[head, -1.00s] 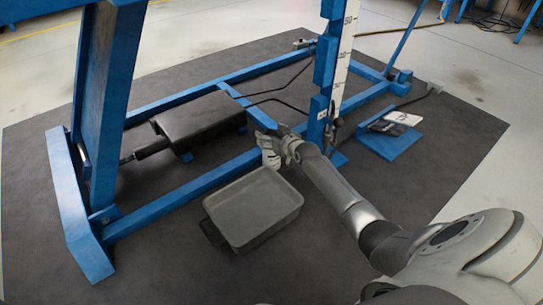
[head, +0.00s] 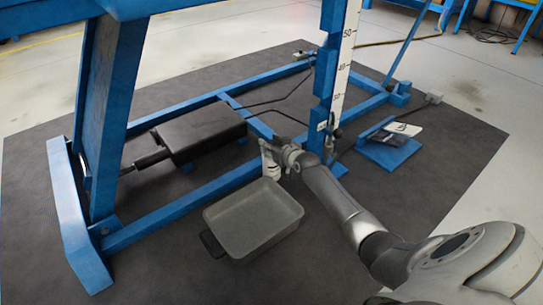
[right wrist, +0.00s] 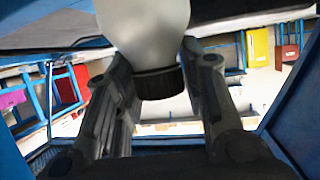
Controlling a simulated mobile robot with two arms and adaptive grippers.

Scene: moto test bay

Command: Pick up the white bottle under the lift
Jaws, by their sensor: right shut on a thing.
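The white bottle (right wrist: 146,30) fills the top middle of the right wrist view, with its dark ribbed cap (right wrist: 158,84) toward the camera. My right gripper (right wrist: 160,66) has one finger on each side of the bottle and is shut on it. In the head view my right gripper (head: 278,156) is beside the blue lift (head: 219,181), near its lower beam and upright post. A small part of the white bottle (head: 268,158) shows at its tip; the rest is hidden. My left gripper is not in view.
A grey tray (head: 231,243) sits on the dark mat (head: 420,200) just below my right gripper. A black box-shaped unit (head: 203,134) lies inside the lift frame. A blue plate (head: 390,154) with a dark-and-white item stands right of the post. The mat's right side is clear.

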